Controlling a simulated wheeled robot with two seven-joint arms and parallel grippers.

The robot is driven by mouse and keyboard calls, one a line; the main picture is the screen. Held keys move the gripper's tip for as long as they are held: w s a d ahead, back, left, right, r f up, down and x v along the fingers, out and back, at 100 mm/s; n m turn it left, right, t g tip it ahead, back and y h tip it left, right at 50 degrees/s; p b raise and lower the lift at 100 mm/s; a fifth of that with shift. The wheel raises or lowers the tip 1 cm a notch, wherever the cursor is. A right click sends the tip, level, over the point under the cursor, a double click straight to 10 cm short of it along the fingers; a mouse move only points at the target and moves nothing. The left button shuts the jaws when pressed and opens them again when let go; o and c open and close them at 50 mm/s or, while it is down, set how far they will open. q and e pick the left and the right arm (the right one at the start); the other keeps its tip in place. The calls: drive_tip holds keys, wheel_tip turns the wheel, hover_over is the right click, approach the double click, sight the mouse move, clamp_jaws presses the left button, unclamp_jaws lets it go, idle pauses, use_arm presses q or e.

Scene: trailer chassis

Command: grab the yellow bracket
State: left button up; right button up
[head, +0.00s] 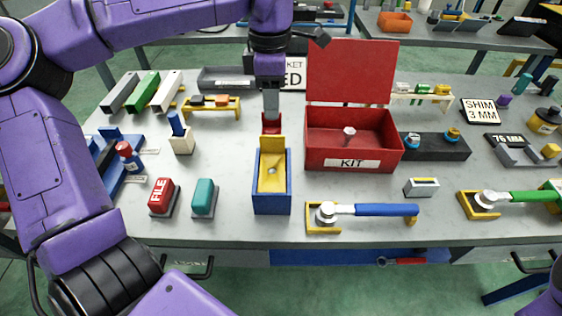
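The yellow bracket (272,177) lies in an open-topped blue box (272,203) at the front middle of the table. Its upright plate stands at the far end, and its flat part has a small hole or stud. My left gripper (271,113) points down just behind the bracket, seen edge-on, so its finger gap does not show. A red piece (271,124) shows at its tips; I cannot tell whether it is part of the gripper or a separate thing. My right gripper is out of view; only a bit of purple arm shows at the lower right corner.
A red open kit box (352,158) stands close right of the blue box. A blue-handled wrench (375,210) lies in front of it. A red FILE block (162,196) and a teal block (204,196) stand left. A yellow rack (212,106) stands behind.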

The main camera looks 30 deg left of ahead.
use_arm(q)
hover_over(272, 136)
wheel_tip(272, 136, down, 5)
wheel_tip(272, 136, down, 6)
drive_tip(key=shift+w+f+p, duration=0.1)
drive_tip(key=shift+p, duration=0.4)
clamp_jaws()
